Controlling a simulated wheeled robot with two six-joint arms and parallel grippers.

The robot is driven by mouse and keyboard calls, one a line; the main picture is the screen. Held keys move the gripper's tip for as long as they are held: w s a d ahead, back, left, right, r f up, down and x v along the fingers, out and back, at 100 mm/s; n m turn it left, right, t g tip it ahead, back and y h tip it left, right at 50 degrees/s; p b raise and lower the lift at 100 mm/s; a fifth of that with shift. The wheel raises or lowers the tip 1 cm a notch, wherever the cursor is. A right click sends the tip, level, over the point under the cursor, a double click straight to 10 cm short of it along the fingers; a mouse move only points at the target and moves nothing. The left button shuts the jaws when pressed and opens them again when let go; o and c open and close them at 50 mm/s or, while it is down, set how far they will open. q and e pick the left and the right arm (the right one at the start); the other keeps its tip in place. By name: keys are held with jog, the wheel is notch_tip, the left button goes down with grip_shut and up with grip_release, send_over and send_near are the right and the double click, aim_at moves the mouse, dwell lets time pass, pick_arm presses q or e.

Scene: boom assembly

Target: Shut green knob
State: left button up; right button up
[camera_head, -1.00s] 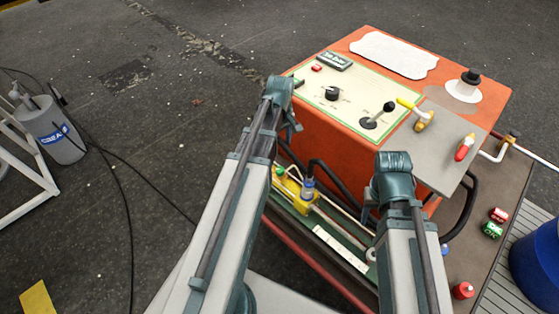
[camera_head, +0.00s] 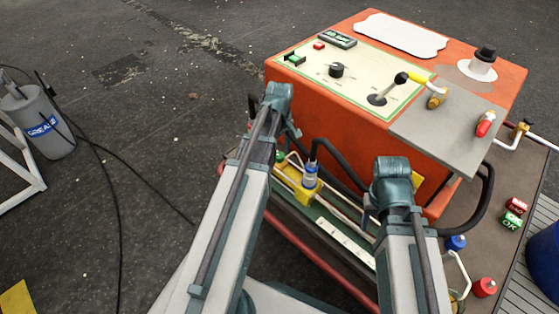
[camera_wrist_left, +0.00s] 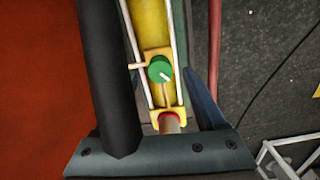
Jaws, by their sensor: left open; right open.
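The green knob (camera_wrist_left: 160,69) sits on a yellow and tan valve body in the left wrist view, with a white pointer mark on it. In the head view a small part of the green knob (camera_head: 281,155) shows just right of my left forearm. My left gripper (camera_wrist_left: 158,84) is open above it. Its right finger stands to the right of the knob; the left finger is hidden behind a thick black bar. I cannot tell whether it touches the knob. My right gripper (camera_head: 370,213) is open and empty at the front of the orange box, its fingers mostly hidden by my arm.
The orange control box (camera_head: 335,130) stands behind the valves, with levers and a grey plate (camera_head: 450,135) on top. A blue-topped fitting (camera_head: 311,176) and black hoses are close to my left gripper. Red and green OK blocks (camera_head: 511,220) lie at right.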

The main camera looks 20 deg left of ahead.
pick_arm(q)
notch_tip(320, 180, down, 2)
jog(key=shift+f+b, duration=0.1)
jog(key=shift+b, duration=0.55)
grip_shut()
